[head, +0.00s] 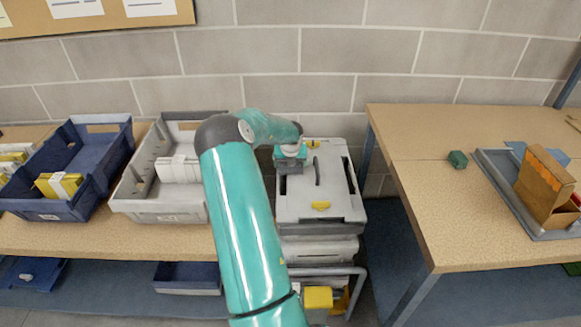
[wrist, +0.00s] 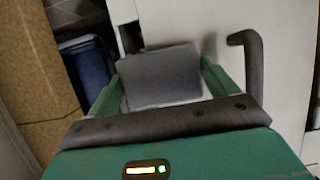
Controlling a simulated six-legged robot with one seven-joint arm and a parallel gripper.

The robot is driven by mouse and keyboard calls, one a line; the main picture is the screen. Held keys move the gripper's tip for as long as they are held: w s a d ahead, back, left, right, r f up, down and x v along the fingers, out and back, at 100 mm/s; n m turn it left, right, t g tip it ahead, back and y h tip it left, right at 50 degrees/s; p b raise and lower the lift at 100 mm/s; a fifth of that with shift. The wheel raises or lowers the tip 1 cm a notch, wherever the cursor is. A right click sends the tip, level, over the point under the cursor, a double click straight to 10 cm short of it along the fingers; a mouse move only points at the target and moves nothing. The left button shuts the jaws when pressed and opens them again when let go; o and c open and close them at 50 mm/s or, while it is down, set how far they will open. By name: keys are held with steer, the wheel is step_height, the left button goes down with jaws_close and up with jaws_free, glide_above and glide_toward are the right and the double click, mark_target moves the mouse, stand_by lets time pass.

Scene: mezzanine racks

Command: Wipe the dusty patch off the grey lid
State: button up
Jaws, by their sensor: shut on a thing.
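The grey lid (head: 335,198) tops a case with yellow latches and a dark handle (head: 317,171), between the two benches. My gripper (head: 290,160) is over the lid's back left part, left of the handle. In the wrist view my gripper's green fingers stand on either side of a dark grey block-like pad (wrist: 160,75) and are shut on it. The lid fills the right of that view as a pale surface (wrist: 285,70), with the handle (wrist: 250,65) right of the pad. Whether the pad touches the lid I cannot tell. I cannot make out a dusty patch; my gripper and arm hide part of the lid.
A grey bin (head: 145,190) and a blue bin (head: 60,208) with packets stand on the left bench. A brick wall stands behind.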

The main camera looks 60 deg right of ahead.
mark_target(290, 170)
steer(key=shift+w+d+f, duration=0.1)
steer(key=shift+w+d, duration=0.4)
steer(key=shift+d, duration=0.4)
steer(key=shift+w+d, duration=0.45)
steer(key=shift+d, duration=0.45)
steer(key=shift+s+a, duration=0.4)
steer(key=shift+a, duration=0.4)
steer(key=shift+s+a, duration=0.4)
steer(key=shift+a, duration=0.35)
steer(key=shift+s+a, duration=0.45)
steer(key=shift+a, duration=0.4)
steer(key=shift+s+a, duration=0.4)
steer(key=shift+a, duration=0.45)
steer(key=shift+s+a+r, duration=0.1)
steer(key=shift+s+a, duration=0.4)
steer(key=shift+a, duration=0.5)
steer(key=shift+s+a+r, duration=0.1)
steer(key=shift+s+a, duration=0.4)
steer(key=shift+a, duration=0.45)
steer(key=shift+s+a, duration=0.5)
steer(key=shift+a, duration=0.5)
steer(key=shift+r, duration=0.15)
steer(key=shift+r, duration=2.9)
steer(key=shift+r, duration=1.5)
